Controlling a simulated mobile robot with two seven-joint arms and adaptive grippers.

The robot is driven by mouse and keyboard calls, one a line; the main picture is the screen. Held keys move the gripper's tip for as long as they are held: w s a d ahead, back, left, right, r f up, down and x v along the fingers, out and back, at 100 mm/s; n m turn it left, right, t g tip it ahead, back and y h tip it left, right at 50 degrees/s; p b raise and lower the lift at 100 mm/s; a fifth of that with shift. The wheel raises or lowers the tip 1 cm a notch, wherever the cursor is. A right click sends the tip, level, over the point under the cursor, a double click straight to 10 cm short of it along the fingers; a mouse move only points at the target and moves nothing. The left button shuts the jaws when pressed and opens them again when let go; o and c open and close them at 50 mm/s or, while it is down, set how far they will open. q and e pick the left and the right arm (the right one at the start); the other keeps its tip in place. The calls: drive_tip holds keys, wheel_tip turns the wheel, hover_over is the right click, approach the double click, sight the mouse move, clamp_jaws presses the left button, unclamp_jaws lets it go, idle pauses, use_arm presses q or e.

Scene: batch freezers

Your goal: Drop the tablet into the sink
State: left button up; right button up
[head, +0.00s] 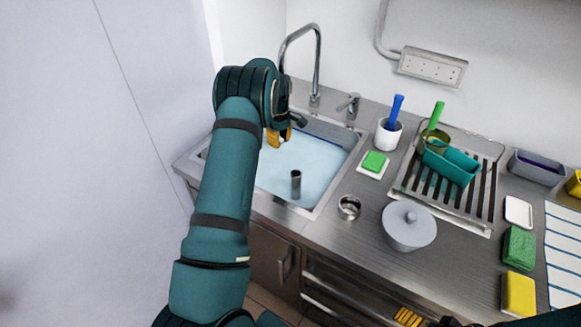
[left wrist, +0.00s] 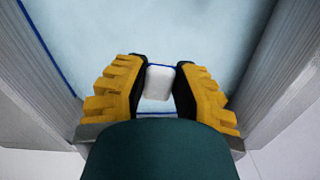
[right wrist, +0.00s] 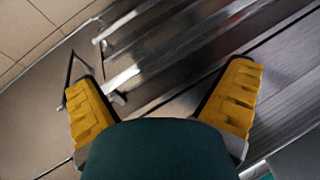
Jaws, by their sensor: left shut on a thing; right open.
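The tablet is a small white block (left wrist: 160,83) with rounded corners, seen in the left wrist view. My left gripper (head: 279,136) is shut on it, with the yellow fingers on either side (left wrist: 160,75). In the head view this gripper hangs over the back left part of the sink (head: 341,177), and the tablet cannot be made out there. The sink holds pale blue water; its light blue inside also fills the upper left wrist view (left wrist: 225,30). My right gripper (right wrist: 165,80) is open and empty, low in front of the counter.
A tall faucet (head: 318,62) stands behind the sink, close to my left gripper. An upright dark tube (head: 295,184) stands in the sink. A metal ring (head: 349,207), lidded grey pot (head: 409,226), green sponge (head: 375,161) and drying rack (head: 467,207) are to the right.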

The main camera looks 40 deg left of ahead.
use_arm(q)
drive_tip(key=shift+f+b, duration=0.3)
drive_tip(key=shift+f, duration=0.6)
drive_tip(key=o, duration=0.9)
drive_tip(key=shift+o, duration=0.2)
drive_tip(key=shift+r, duration=0.1)
wheel_tip(320, 180, up, 12)
drive_tip(key=shift+s, duration=0.1)
